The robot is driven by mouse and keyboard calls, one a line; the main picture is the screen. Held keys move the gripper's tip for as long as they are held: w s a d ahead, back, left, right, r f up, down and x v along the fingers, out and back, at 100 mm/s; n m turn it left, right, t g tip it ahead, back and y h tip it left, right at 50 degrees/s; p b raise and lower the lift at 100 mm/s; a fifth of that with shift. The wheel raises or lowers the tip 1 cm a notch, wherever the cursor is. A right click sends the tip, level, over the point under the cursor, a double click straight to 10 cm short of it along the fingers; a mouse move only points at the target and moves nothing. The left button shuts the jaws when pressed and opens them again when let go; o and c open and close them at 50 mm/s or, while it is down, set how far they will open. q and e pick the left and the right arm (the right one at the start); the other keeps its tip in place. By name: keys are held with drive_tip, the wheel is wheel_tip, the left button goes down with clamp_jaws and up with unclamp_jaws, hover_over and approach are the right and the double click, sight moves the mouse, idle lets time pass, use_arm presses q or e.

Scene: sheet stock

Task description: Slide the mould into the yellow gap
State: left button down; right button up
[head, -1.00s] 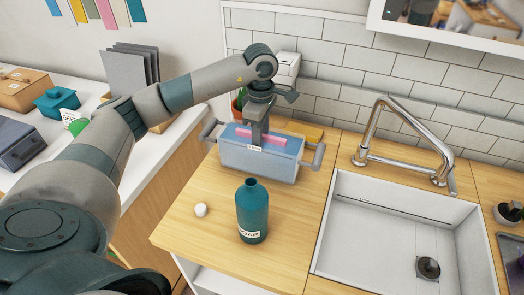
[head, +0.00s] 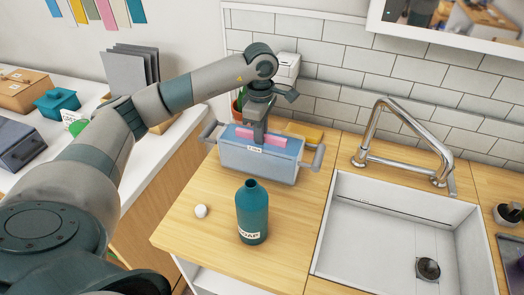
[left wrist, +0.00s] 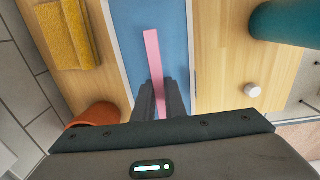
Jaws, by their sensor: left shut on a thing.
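A blue box-shaped mould (head: 255,161) with grey end handles and a small white label is at the back left of the wooden counter. A pink bar (head: 246,132) runs along its top. My left gripper (head: 260,139) is above the mould, its fingers shut on the pink bar. In the left wrist view the fingers (left wrist: 160,100) close on the pink bar (left wrist: 152,55) over the blue top (left wrist: 178,40). I cannot tell whether the mould touches the counter. No yellow gap is clearly visible. My right gripper is not in view.
A teal soap bottle (head: 252,212) and a small white round thing (head: 200,211) stand in front. A yellow block (head: 306,132) lies behind the mould, near an orange pot (left wrist: 97,114). The sink (head: 390,230) is right; grey sheets (head: 130,72) stand upright on the left counter.

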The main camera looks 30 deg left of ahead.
use_arm(q)
drive_tip(key=shift+r+p, duration=1.15)
drive_tip(key=shift+r, duration=1.65)
drive_tip(key=shift+r+p, duration=0.85)
drive_tip(key=shift+r, duration=1.15)
